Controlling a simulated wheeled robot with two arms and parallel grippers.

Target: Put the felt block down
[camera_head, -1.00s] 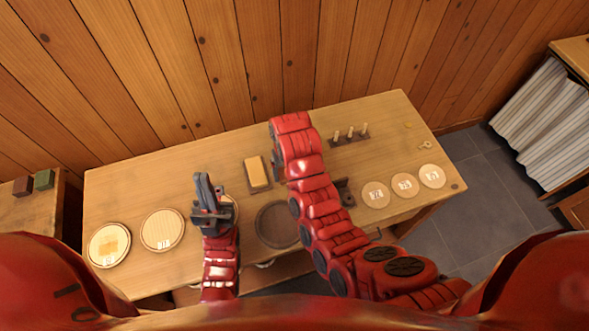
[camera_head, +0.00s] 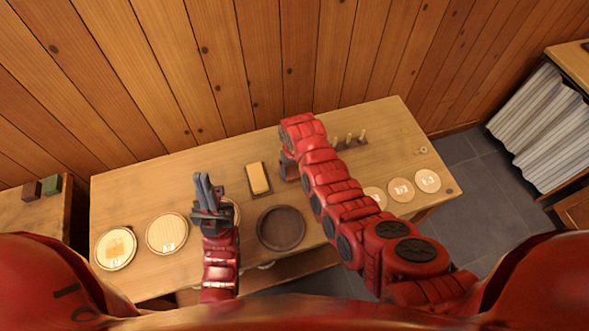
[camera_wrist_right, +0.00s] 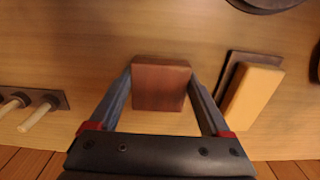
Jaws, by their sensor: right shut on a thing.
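A reddish-brown block (camera_wrist_right: 160,84), seemingly the felt block, sits between the fingers of my right gripper (camera_wrist_right: 160,92) in the right wrist view. The gripper is shut on it, with a finger against each side. The table shows behind it; I cannot tell whether the block touches the wood. In the head view my right forearm mostly hides this gripper, to the right of the yellow block. My left gripper (camera_head: 204,190) is above the table's middle left. Its fingers are seen too edge-on to tell open from shut, and I see nothing held.
A yellow block (camera_head: 259,178) lies on a dark base close to the held block. A dark round dish (camera_head: 281,229) is nearer me. Pegs (camera_head: 349,138) stand to the right. Round plates (camera_head: 167,233) lie left, and pale numbered discs (camera_head: 401,190) right. Bare wood surrounds the held block.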

